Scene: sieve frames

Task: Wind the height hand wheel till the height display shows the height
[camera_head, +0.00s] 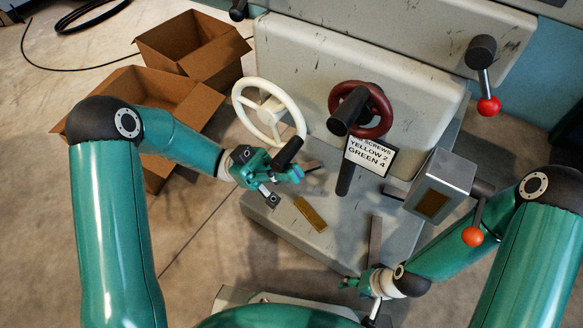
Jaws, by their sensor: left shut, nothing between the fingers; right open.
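Two hand wheels stand on the grey machine: a cream wheel (239,102) and a dark red wheel (386,108). I cannot tell from markings which one sets height. A black handle (289,152) sticks out at the cream wheel's lower right. My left gripper (284,182) is shut and empty just below that handle; I cannot tell whether it touches it. The red wheel has a thick black handle (349,110) pointing forward. My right gripper (360,296) is open and low at the machine's front, away from both wheels. No readable height display shows.
A sign (370,157) reads "SCREWS YELLOW 2 GREEN 4", its top line partly hidden. A grey box (447,172) and levers with a red knob (489,106) and an orange knob (472,236) stand right. Open cardboard boxes (191,46) lie at the left.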

